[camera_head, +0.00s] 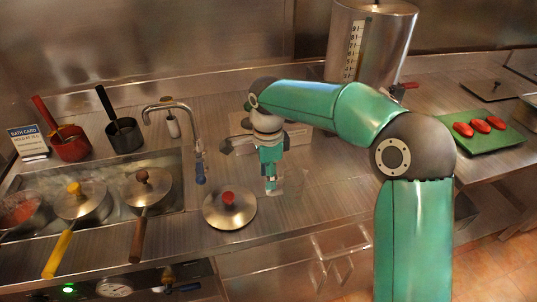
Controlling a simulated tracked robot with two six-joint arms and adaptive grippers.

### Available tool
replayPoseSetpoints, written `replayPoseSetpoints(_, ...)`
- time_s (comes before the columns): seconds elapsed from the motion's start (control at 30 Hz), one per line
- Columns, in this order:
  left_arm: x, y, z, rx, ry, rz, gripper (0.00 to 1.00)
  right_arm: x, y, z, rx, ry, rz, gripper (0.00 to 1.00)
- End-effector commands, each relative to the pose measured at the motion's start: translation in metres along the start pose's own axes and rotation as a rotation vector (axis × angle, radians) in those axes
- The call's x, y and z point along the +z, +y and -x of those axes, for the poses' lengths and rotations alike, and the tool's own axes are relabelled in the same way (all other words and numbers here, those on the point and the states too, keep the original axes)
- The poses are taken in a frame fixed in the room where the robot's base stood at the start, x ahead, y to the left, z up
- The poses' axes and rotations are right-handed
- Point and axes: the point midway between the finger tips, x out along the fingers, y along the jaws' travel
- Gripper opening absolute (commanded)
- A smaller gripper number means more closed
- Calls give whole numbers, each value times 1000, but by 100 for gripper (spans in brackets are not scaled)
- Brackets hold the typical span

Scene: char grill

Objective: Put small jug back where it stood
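My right gripper (270,186) points down over the counter, just right of the round lid with the red knob. A faint, clear shape (291,184) shows beside its fingertips. It may be the small jug, but it is too small and see-through to be sure, and I cannot tell whether the fingers hold it. A larger clear vessel-like outline (340,256) shows at the counter's front edge, below and right of the gripper. My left gripper is not in view.
The lid (229,209) lies on the counter. A tap (175,107) stands behind it. Long-handled pans (84,202) sit at left, with a red pot (69,144) and a black pot (124,136) behind. A steel urn (384,40) stands at back. A green board (481,133) is right.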

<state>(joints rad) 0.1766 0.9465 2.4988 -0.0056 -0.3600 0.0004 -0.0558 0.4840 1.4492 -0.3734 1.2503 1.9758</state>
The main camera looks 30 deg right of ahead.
Motion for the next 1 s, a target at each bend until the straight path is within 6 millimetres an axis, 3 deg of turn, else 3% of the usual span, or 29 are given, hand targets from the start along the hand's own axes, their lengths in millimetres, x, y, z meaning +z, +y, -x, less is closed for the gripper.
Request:
replayPoseSetpoints(0.2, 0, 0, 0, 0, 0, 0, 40, 1, -1, 46, -4, -3, 0, 39)
replayPoseSetpoints(0.4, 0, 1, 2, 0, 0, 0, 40, 1, -1, 74, -2, -1, 1, 39)
replayPoseSetpoints(1.0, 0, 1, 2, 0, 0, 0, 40, 1, 0, 81, 1, -1, 1, 39)
